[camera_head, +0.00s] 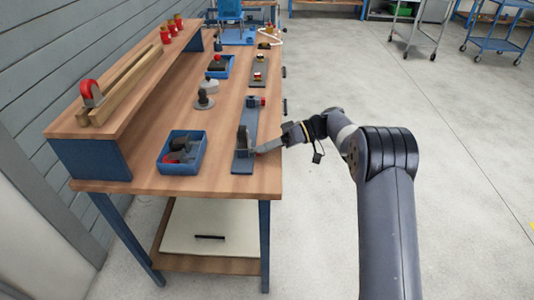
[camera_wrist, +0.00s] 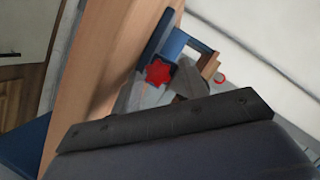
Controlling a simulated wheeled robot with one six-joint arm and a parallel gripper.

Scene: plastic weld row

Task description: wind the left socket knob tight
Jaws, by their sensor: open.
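A long grey plate (camera_head: 249,128) lies along the right side of the workbench. A dark upright fixture (camera_head: 243,140) stands at its near end, and a grey piece with a red end (camera_head: 258,101) sits at its far end. My gripper (camera_head: 258,150) is at the near fixture, reaching in from the right; it looks empty, and whether it touches the fixture is too small to tell. Which knob is the left socket's is unclear.
A grey knobbed piece (camera_head: 204,100) and another blue bin (camera_head: 228,68) sit farther back. A raised wooden shelf (camera_head: 118,101) runs along the wall. The floor at right is clear nearby.

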